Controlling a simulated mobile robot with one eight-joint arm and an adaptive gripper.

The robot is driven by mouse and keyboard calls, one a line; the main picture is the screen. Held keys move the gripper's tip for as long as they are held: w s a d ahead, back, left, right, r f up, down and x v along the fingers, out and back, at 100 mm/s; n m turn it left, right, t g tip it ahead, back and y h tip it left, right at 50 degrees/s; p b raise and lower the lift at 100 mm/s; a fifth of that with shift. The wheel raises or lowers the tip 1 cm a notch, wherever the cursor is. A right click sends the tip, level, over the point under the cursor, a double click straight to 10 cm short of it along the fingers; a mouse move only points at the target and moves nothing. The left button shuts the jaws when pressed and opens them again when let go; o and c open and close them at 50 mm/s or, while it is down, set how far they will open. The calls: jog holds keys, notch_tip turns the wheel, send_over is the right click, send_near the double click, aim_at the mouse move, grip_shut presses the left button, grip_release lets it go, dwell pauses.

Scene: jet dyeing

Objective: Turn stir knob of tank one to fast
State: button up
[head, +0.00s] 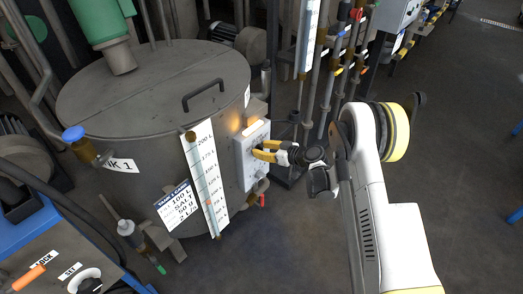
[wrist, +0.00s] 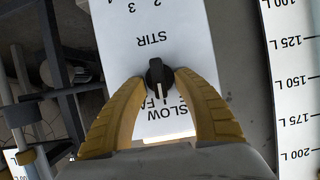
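Tank one (head: 150,90) is a grey lidded vessel in the head view, with a light control box (head: 246,150) on its right side. In the wrist view the stir knob (wrist: 157,73) is black with a white pointer line toward the picture's bottom. The word STIR stands upside down above it. The SLOW and FAST lettering (wrist: 168,108) below is partly covered by my right finger and the knob. My gripper (head: 262,151) is at the box. In the wrist view its yellow fingertips (wrist: 160,77) close in on both sides of the knob and appear to touch it.
A level scale (head: 205,175) and a data label (head: 178,207) are on the tank left of the box. Pipes and valves (head: 320,90) stand behind my arm. A blue-edged panel (head: 50,250) is at lower left. The floor (head: 290,250) in front is clear.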

grip_shut()
jog(key=shift+m, duration=0.3)
jog(key=m, duration=0.1)
jog(key=m+g+y, duration=0.1)
jog(key=m, duration=0.1)
jog(key=shift+w+d+g+y, duration=0.15)
jog(key=shift+g+y, duration=0.15)
jog(key=shift+w+f+m+g+y, duration=0.15)
jog(key=shift+m+g+y, duration=0.6)
jog(key=shift+m, duration=0.75)
